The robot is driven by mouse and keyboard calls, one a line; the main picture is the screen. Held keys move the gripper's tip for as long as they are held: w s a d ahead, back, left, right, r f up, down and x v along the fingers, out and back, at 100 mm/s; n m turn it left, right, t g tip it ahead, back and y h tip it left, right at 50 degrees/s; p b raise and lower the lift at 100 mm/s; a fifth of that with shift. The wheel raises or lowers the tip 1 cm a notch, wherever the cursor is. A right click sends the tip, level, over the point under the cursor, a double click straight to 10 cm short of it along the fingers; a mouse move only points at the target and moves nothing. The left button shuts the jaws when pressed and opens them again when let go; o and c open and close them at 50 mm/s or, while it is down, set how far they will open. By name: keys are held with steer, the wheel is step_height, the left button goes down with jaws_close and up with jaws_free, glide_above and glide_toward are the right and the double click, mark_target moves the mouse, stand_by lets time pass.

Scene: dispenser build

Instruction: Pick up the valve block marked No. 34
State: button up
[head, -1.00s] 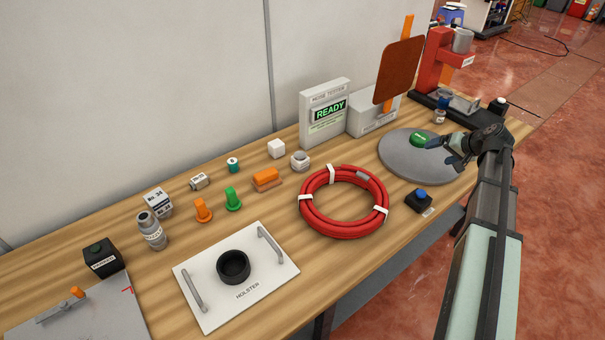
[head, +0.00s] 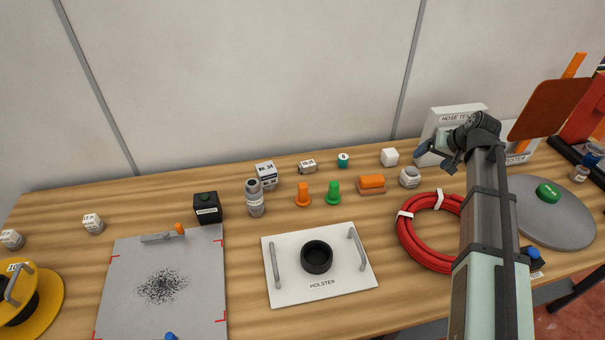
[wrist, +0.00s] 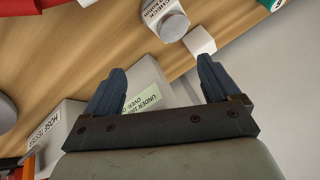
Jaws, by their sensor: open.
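The valve block marked No. 34 (head: 266,176) is a small white block with dark lettering and a dark band. It stands toward the back of the bench, just behind a grey bottle that overlaps its lower left in the head view. The No. 34 block cannot be made out in the wrist view.
The grey bottle (head: 255,198), orange peg (head: 303,196), green peg (head: 333,194) and small labelled block (head: 307,167) stand near the No. 34 block. A white cube (head: 390,157) and round white fitting (head: 409,177) lie between it and my gripper.

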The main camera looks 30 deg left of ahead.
steer(key=s+a+r+n, duration=0.1)
steer(key=s+a+n, duration=0.1)
steer(key=s+a, duration=0.65)
steer(key=s+a+r+n, duration=0.2)
steer(key=s+a, duration=0.1)
steer(key=a, duration=1)
steer(key=n+h, duration=0.1)
steer(key=n, duration=0.2)
glide_toward(266, 168)
steer(key=shift+g, duration=0.4)
steer(key=x, duration=0.6)
steer(key=shift+w+a+f, duration=0.2)
steer(key=shift+w+a, duration=0.05)
steer(key=shift+a, duration=0.1)
steer(key=shift+d+x, duration=0.15)
steer(key=shift+x, duration=1.25)
steer(key=shift+d+x, duration=0.15)
steer(key=shift+x, duration=1.25)
steer(key=shift+w, duration=0.1)
steer(key=c, duration=1.5)
